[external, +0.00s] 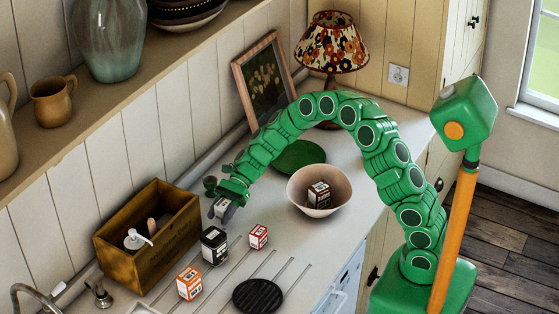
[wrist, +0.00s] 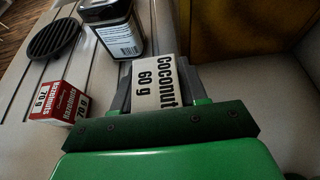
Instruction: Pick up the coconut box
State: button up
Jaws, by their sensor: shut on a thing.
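The coconut box (wrist: 155,84) is white with black "Coconut 60 g" lettering and shows in the wrist view between my fingers. My gripper (wrist: 154,88) is shut on it, with one grey finger on each side. In the external view my gripper (external: 222,209) is low over the counter, between the wooden crate and the dark canister. There the fingers mostly hide the box. I cannot tell whether the box touches the counter.
A dark canister (external: 214,245) stands close to my gripper. A wooden crate (external: 150,262) holds a pump bottle. A red box (external: 259,237), an orange box (external: 189,283) and a black trivet (external: 257,296) are nearby. A bowl (external: 304,200) holds a brown box, beside a green plate (external: 300,156).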

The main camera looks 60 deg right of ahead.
jog(key=s+d+r, duration=0.4)
jog(key=s+r, duration=0.6)
jog(key=s, duration=0.3)
jog(key=shift+s, duration=0.2)
